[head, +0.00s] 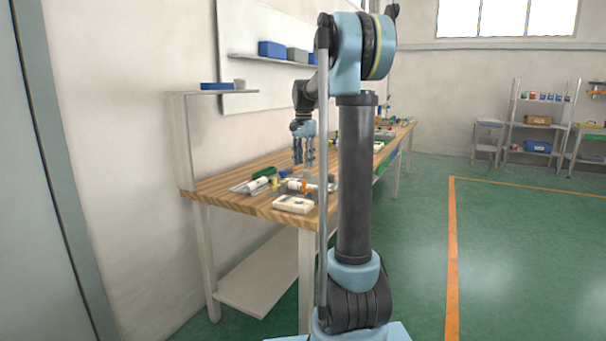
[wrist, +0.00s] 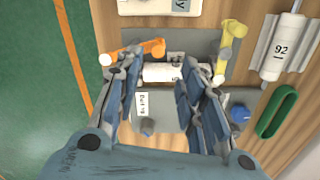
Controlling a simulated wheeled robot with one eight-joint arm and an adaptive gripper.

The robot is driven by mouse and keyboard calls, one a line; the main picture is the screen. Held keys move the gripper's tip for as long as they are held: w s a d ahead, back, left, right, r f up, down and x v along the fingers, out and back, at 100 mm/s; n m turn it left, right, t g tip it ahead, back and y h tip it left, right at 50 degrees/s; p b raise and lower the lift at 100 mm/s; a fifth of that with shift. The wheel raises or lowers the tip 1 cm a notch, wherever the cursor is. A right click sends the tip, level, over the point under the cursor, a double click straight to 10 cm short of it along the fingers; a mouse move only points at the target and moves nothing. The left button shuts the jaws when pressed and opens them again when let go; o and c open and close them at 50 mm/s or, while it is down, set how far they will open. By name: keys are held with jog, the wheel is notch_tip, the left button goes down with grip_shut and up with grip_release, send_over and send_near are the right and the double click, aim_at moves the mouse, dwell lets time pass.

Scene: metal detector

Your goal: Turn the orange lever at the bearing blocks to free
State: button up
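The orange lever (wrist: 140,49) shows in the wrist view at the left end of a grey plate (wrist: 200,42), with a white tip at its left end. It is small in the head view (head: 304,187), near the workbench's front corner. A white cylinder (wrist: 160,72) lies beside it on the plate, partly hidden by my fingers. My gripper (wrist: 160,62) points down over the plate with its fingers apart and nothing held. Its left fingertip is close to the lever; I cannot tell if they touch. In the head view my gripper (head: 303,162) is above the bench.
A yellow lever (wrist: 229,45) stands at the plate's right side, near a blue knob (wrist: 240,113). A green handle (wrist: 277,112) and a cylinder marked 92 (wrist: 281,48) lie further right. A white device (head: 293,204) sits at the bench's (head: 240,205) front edge. Green floor is open right.

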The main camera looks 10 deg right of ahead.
jog(key=shift+r, duration=1.45)
jog(key=s+f+n+t, duration=0.1)
jog(key=s+f+n, duration=0.25)
jog(key=s, duration=0.75)
jog(key=s+f+n, duration=0.2)
jog(key=s+f, duration=0.2)
jog(key=s, duration=0.8)
jog(key=s+d+f+n+t, duration=0.1)
jog(key=s+f+n, duration=0.3)
jog(key=s+f, duration=1.2)
jog(key=shift+s+d+f, duration=0.2)
jog(key=shift+s+f, duration=0.2)
jog(key=shift+s, duration=0.25)
jog(key=shift+n, duration=0.25)
jog(key=shift+w+f, duration=0.2)
jog(key=shift+w, duration=0.3)
